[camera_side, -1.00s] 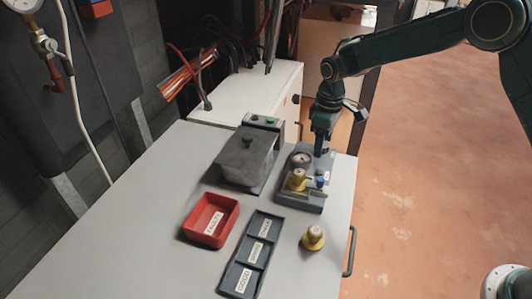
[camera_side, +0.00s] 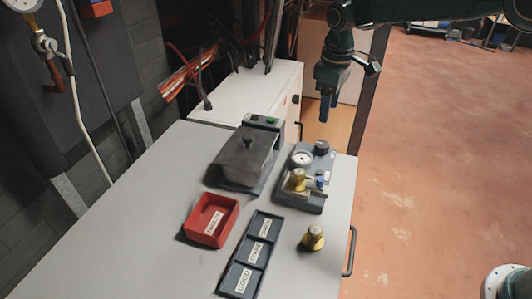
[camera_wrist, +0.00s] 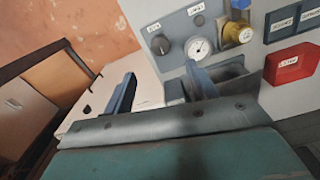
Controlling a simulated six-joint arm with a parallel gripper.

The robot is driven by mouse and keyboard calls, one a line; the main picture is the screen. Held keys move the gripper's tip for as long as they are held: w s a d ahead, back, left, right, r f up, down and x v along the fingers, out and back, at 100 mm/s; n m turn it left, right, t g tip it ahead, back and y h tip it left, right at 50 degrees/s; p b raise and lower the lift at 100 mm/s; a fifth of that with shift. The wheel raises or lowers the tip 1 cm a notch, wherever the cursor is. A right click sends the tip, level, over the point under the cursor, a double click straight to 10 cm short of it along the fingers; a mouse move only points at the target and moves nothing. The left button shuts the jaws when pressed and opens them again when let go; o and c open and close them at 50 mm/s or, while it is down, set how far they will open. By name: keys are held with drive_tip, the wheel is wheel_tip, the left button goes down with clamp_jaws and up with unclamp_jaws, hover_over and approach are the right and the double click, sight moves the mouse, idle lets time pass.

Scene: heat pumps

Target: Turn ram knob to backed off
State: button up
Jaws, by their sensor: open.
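The ram knob (camera_side: 321,147) is a black round knob at the far end of the grey test fixture (camera_side: 312,207). In the wrist view the dark knob (camera_wrist: 160,45) shows beside the gauge, with a small white label near it that is too small to read surely. Which setting the knob points to cannot be made out. My gripper (camera_side: 325,108) is raised above and beyond the fixture, apart from the knob. In the wrist view my gripper (camera_wrist: 162,88) has its two blue fingers spread, with nothing between them.
The fixture also carries a gauge (camera_side: 302,158), a brass part (camera_side: 298,180) and a blue knob (camera_side: 320,180). A dark lidded box (camera_side: 243,158), a red bin (camera_side: 211,220) and a dark compartment tray (camera_side: 250,254) stand nearby. A loose brass part (camera_side: 313,238) stands on the table.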

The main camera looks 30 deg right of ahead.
drive_tip(key=shift+r, duration=1.4)
drive_tip(key=s+d+r+m+t, duration=0.1)
drive_tip(key=s+d+r+m, duration=0.15)
drive_tip(key=s+r, duration=0.5)
drive_tip(key=s+d+r+m+t, duration=0.1)
drive_tip(key=s+d+r+t, duration=0.2)
drive_tip(key=s, duration=0.7)
drive_tip(key=s+d+f+m, duration=0.1)
drive_tip(key=s, duration=0.8)
drive_tip(key=s+d+f+m+t, duration=0.1)
drive_tip(key=s+f+m, duration=0.1)
drive_tip(key=s, duration=0.7)
drive_tip(key=shift+d+t, duration=0.25)
drive_tip(key=shift+t, duration=0.05)
drive_tip(key=shift+f+m, duration=0.1)
drive_tip(key=shift+m, duration=0.15)
